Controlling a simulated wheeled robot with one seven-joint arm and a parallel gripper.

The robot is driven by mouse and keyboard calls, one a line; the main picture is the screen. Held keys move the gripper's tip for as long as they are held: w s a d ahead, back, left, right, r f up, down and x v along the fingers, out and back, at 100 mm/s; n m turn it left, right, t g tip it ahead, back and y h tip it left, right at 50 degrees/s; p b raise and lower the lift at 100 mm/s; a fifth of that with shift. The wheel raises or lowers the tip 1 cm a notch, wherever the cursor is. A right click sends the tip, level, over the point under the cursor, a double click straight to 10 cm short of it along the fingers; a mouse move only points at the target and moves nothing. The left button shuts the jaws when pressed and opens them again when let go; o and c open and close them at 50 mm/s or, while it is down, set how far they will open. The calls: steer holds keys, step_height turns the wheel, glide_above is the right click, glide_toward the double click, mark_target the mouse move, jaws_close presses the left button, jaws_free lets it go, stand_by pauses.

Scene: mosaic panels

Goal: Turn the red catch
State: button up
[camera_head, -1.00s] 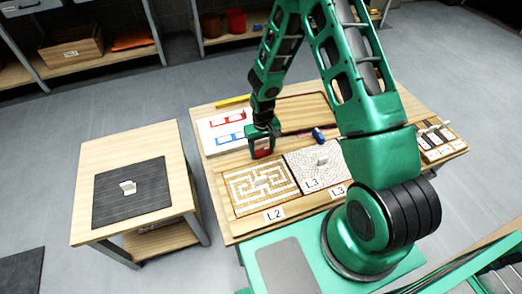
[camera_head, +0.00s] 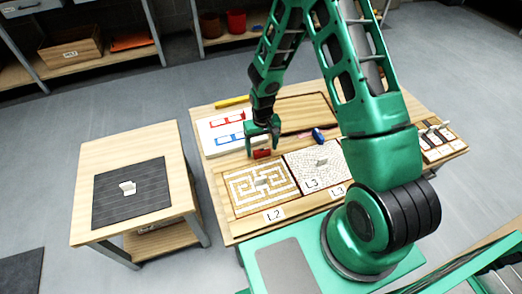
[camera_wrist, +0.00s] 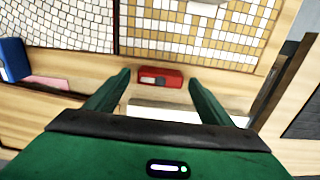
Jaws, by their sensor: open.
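The red catch (camera_head: 262,153) is a small red block on the table, just behind the tan and white maze panel (camera_head: 250,205). In the wrist view the red catch (camera_wrist: 174,76) lies between my fingertips and has a pale and dark inset on its face. My gripper (camera_head: 263,147) points down over it with its fingers spread. In the wrist view my gripper (camera_wrist: 160,76) is open, with one finger on each side of the catch and a gap on both sides. I cannot tell how high the fingertips are above the table.
A blue catch (camera_head: 318,135) lies to the right. A white board with red and blue marks (camera_head: 224,143) is behind left. A white mosaic panel (camera_head: 310,175) adjoins the maze panel. A side table with a dark mat (camera_head: 108,205) stands left.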

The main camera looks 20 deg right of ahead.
mark_target(262, 149)
step_height(262, 149, up, 9)
stand_by(0.3)
steer(key=shift+f, duration=0.1)
stand_by(0.4)
steer(key=s+d+r+m+h, duration=0.1)
steer(key=s+d+r, duration=0.55)
steer(key=r, duration=0.35)
steer(key=s+d+r+m, duration=0.2)
steer(key=s+d+r, duration=0.3)
steer(key=d+r, duration=0.35)
steer(key=s+r+m, duration=0.1)
steer(key=s+r, duration=0.2)
steer(key=s, duration=0.3)
steer(key=s+d+r+m, duration=0.1)
steer(key=s+r, duration=0.2)
steer(key=s, duration=0.4)
steer(key=s+d+r+m+y, duration=0.1)
steer(key=s+r, duration=0.2)
steer(key=s, duration=0.4)
steer(key=shift+r, duration=0.2)
